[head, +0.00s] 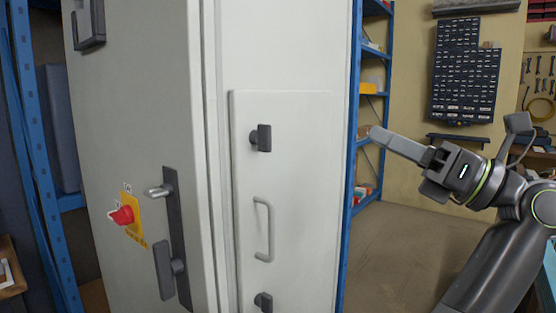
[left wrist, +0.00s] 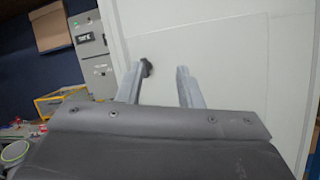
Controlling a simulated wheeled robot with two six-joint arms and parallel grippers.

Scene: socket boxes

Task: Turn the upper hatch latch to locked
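The upper hatch latch (head: 264,138) is a dark knob with an upright grip near the top left of the pale hatch panel (head: 300,190). A similar lower latch (head: 264,301) sits at the bottom of the picture. My left gripper (head: 377,136) is right of the hatch in the head view, its fingers pointing left towards the cabinet, apart from the latch. In the left wrist view the two fingers (left wrist: 157,75) are spread with nothing held. The upper latch (left wrist: 147,67) shows there beside the left finger, partly hidden by it. My right gripper is not in view.
A grey bar handle (head: 264,230) sits between the latches. Blue shelving (head: 353,150) stands behind. The floor (head: 405,245) right of the cabinet looks clear.

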